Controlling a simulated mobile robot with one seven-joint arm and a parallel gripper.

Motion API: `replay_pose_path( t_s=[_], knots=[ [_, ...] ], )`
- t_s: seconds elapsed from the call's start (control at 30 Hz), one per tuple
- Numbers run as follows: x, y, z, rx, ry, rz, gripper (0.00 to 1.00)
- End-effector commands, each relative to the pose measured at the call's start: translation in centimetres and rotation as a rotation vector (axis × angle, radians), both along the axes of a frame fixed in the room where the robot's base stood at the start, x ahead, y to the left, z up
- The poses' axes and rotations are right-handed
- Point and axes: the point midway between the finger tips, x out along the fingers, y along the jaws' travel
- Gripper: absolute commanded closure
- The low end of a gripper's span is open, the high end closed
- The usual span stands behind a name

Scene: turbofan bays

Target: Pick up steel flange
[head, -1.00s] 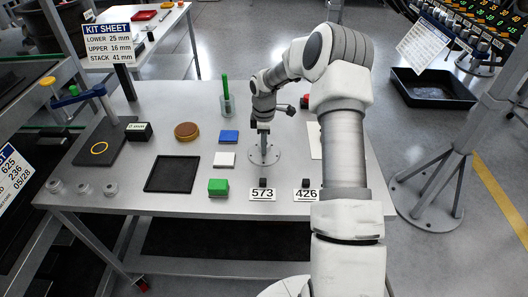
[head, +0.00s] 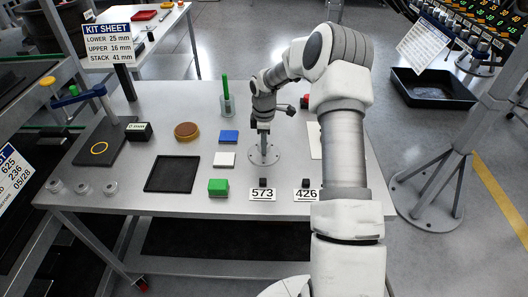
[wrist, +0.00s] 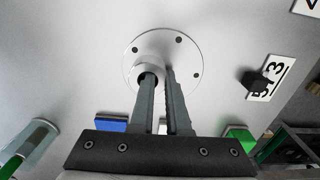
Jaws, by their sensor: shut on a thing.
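The steel flange (head: 257,159) is a round grey disc near the middle of the table. In the wrist view the flange (wrist: 190,52) shows its flat plate with several dark bolt holes and a raised hub (wrist: 142,72). My gripper (wrist: 160,78) points down over it and is shut on the hub, with one finger at the hub's opening and the other beside it. In the head view my gripper (head: 264,144) stands upright at the flange. The disc looks flat on the table or very close to it; the fingers hide part of the hub.
A blue block (head: 229,137), a white block (head: 224,159) and a green block (head: 218,187) lie left of the flange. A black tray (head: 172,174) is farther left. Number card 573 (head: 262,195) lies in front, card 426 (head: 305,195) to its right. A green rod (head: 225,88) stands behind.

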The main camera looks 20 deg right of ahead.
Motion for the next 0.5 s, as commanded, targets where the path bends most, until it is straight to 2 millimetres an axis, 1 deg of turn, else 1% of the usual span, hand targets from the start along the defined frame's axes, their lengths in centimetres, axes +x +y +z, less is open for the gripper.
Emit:
replay_pose_path(
  t_s=[0.37, 0.5],
  knots=[
    [0.09, -0.02, 0.23, -0.001, -0.003, 0.000, 1.00],
    [0.13, -0.03, 0.84, -0.001, -0.004, 0.000, 1.00]
  ],
)
